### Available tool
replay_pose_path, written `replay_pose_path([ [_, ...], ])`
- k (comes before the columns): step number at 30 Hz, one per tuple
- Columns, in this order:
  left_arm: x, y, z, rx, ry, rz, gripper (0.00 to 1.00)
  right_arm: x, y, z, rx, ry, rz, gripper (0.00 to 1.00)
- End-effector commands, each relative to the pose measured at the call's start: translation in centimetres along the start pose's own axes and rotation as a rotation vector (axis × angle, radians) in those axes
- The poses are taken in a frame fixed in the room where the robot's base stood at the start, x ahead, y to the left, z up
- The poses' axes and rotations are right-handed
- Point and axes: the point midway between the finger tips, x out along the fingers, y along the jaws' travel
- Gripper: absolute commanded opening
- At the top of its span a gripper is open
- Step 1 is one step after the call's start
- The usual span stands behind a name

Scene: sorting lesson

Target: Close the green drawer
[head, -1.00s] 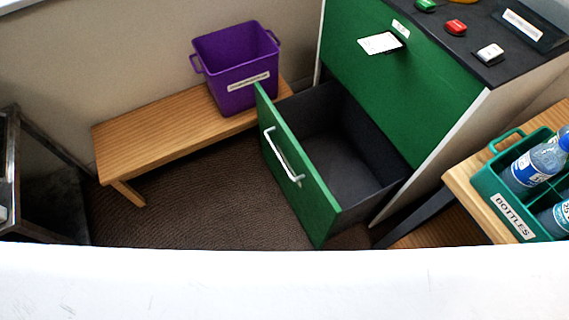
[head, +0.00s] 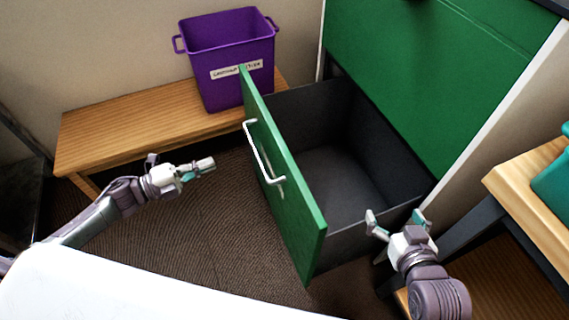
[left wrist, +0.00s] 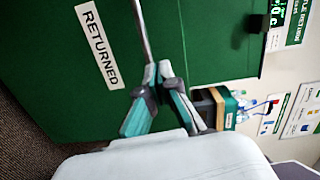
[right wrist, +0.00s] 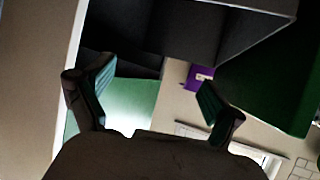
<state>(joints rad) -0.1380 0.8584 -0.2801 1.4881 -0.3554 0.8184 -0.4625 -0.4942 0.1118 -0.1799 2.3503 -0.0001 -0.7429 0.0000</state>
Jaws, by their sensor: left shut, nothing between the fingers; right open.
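The green drawer (head: 285,185) is pulled out of the green cabinet (head: 430,70), its dark inside empty. A pale bar handle (head: 262,155) is on its front. My left gripper (head: 207,165) is shut and empty, to the left of the drawer front and apart from it. In the left wrist view, its fingertips (left wrist: 158,72) point at the green front, which has a label reading "RETURNED" (left wrist: 98,46). My right gripper (head: 396,220) is open and empty near the right side wall of the drawer. The right wrist view shows its spread fingers (right wrist: 153,92) and the drawer's dark side (right wrist: 200,30).
A purple bin (head: 232,88) stands on a wooden bench (head: 120,125) at the left of the cabinet. A wooden table (head: 525,190) with a green crate (head: 555,185) is at the right. Brown carpet (head: 210,235) is clear in front of the drawer.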

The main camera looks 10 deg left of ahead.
Motion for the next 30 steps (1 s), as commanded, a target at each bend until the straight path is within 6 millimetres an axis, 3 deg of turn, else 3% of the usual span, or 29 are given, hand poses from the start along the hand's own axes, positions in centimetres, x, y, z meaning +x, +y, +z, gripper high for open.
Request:
replay_pose_path([
  [3, 0.2, -0.4, -1.3, 0.071, 0.086, -0.010, 0.00, -1.2, 0.0, -1.4, 0.000, 0.050, 0.000, 0.93],
  [8, 1.1, -0.9, -1.8, 0.090, 0.111, -0.017, 0.00, -1.7, -0.1, -2.7, 0.000, 0.091, -0.002, 0.93],
  [24, 11.5, -1.0, -2.8, 0.087, 0.106, -0.017, 0.00, -2.3, -1.0, -9.0, 0.003, 0.462, -0.024, 0.93],
  [30, 13.7, -1.0, -3.0, 0.085, 0.105, -0.014, 0.00, -3.1, -1.3, -10.7, 0.005, 0.564, -0.030, 0.93],
])
